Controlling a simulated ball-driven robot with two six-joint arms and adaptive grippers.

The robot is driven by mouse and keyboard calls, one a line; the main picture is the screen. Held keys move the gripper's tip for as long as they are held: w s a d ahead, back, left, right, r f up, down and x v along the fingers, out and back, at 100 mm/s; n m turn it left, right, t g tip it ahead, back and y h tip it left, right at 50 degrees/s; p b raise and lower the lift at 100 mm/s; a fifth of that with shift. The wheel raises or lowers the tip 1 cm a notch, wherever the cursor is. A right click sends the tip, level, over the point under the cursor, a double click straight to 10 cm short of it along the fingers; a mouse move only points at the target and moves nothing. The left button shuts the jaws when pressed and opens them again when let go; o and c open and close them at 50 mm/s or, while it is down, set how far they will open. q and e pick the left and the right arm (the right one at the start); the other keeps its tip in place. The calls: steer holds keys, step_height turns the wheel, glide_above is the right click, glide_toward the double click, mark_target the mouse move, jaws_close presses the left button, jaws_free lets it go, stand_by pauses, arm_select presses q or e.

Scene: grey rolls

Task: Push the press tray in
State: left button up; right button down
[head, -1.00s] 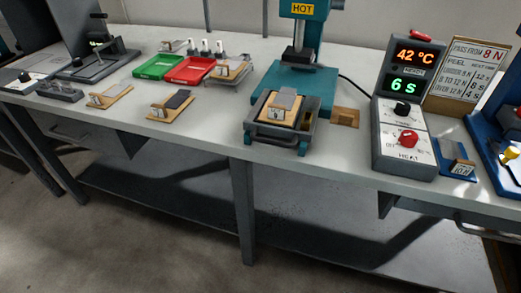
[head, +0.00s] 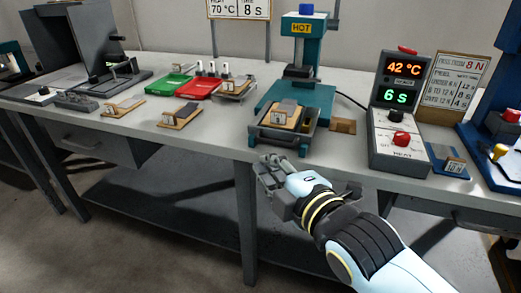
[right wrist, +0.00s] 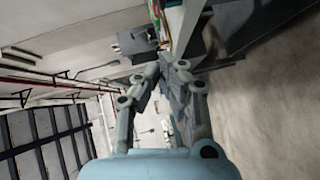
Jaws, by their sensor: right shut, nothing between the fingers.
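The press tray (head: 283,138) is a dark grey tray at the front of the teal press (head: 302,60), sticking out toward the table's front edge. A wooden board with a grey piece (head: 284,113) lies in it. My right gripper (head: 267,165) is shut and empty, just in front of and below the tray, near the table edge; a gap seems to show between them. In the right wrist view my gripper's fingers (right wrist: 160,75) are together, and the tray cannot be made out clearly. My left gripper is not in view.
A heat control box (head: 398,120) reading 42 °C and 6 s stands right of the press. A green tray (head: 165,87), a red tray (head: 203,89) and wooden boards lie to the left. The table front (head: 225,143) between is clear. A blue machine (head: 500,120) stands far right.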

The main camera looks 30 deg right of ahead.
mark_target(266, 124)
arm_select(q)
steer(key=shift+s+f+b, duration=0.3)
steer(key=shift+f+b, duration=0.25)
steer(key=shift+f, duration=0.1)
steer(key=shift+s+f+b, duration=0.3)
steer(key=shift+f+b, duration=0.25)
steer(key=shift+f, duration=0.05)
arm_select(e)
steer(key=w+d+f, duration=0.1)
steer(key=w+d, duration=0.2)
steer(key=w, duration=0.5)
steer(key=shift+w+f, duration=0.3)
steer(key=shift+f, duration=0.1)
steer(key=shift+d, duration=0.15)
steer(key=w+d, duration=0.2)
steer(key=d, duration=0.1)
steer(key=w+d+p, duration=0.1)
steer(key=w+d, duration=0.2)
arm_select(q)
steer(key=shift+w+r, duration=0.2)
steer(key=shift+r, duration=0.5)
